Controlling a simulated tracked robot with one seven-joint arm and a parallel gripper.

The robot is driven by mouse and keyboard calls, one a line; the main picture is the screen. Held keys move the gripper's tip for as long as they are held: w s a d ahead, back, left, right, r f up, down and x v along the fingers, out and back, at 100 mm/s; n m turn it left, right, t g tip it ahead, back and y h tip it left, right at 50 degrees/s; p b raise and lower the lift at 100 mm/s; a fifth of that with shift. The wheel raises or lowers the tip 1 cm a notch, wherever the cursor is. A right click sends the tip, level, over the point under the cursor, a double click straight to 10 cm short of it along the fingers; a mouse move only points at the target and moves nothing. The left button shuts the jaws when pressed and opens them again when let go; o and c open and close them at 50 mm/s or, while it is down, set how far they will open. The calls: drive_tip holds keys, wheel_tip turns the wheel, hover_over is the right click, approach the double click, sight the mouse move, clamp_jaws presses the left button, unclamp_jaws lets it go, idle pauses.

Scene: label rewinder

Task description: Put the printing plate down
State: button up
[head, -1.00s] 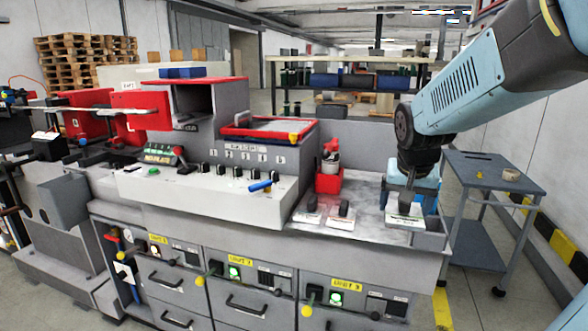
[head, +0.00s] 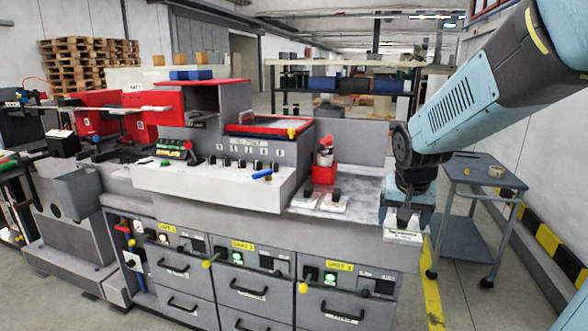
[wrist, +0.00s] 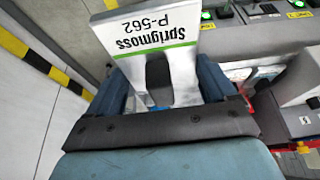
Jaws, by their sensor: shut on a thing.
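The printing plate in my gripper is a white block with a green stripe, lettered "Sprigmoss P-562" in the wrist view (wrist: 150,35), where the text is upside down. It also shows in the head view (head: 402,236). My gripper (head: 405,218) is shut on its dark handle; in the wrist view the blue fingers (wrist: 165,85) stand either side of it. The plate overlaps the right front end of the grey bench top (head: 360,205) in the picture. Whether it touches the bench is unclear. Two similar plates (head: 305,198) (head: 335,201) lie to its left.
A red holder (head: 324,173) stands behind the two lying plates. The grey machine's control panel (head: 225,180) is to the left. A grey trolley (head: 480,175) stands at the right, with a yellow floor line (head: 434,290) near it. Bench space right of the lying plates looks clear.

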drive_tip(key=w+f+n, duration=0.1)
drive_tip(key=w+f, duration=0.4)
drive_tip(key=f, duration=0.6)
drive_tip(key=w+f+n, duration=0.1)
drive_tip(key=w+f, duration=0.5)
drive_tip(key=f, duration=0.6)
drive_tip(key=w+f+n+y, duration=0.1)
drive_tip(key=w+f, duration=0.4)
drive_tip(key=f, duration=0.7)
drive_tip(key=shift+w+a, duration=0.35)
drive_tip(key=shift+w, duration=0.05)
drive_tip(key=shift+f, duration=0.1)
